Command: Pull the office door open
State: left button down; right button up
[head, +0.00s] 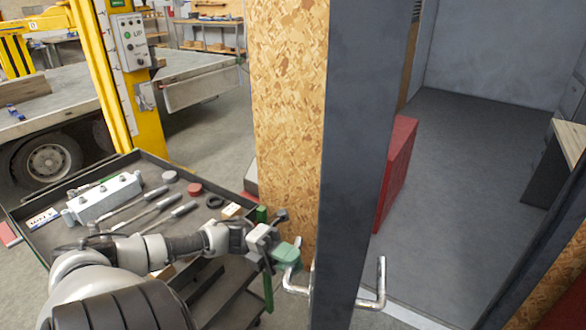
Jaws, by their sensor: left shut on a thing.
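The office door (352,150) is a tall dark grey slab, seen nearly edge-on. It stands open, with a gap to its right showing the room's grey floor. Bent metal lever handles stick out on both sides, the left door handle (298,287) and a right handle (379,288). My left gripper (287,254) reaches in from the left, with green fingers at the left handle. It is shut on that handle, though the exact contact is partly hidden. My right gripper is not in view.
A chipboard wall panel (287,100) stands directly left of the door. A tool cart (60,240) with several tools sits under my left arm. A yellow post (105,75) and a trailer (190,75) stand behind. A red object (397,170) stands inside the room, whose floor (460,190) is mostly clear.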

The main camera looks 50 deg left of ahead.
pick_arm(q)
jog(key=shift+r, duration=0.1)
jog(key=c, duration=1)
grip_release()
jog(key=shift+w, duration=0.15)
jog(key=shift+c, duration=0.2)
jog(key=b+v, duration=0.3)
jog(key=v, duration=0.7)
jog(key=shift+a, duration=0.4)
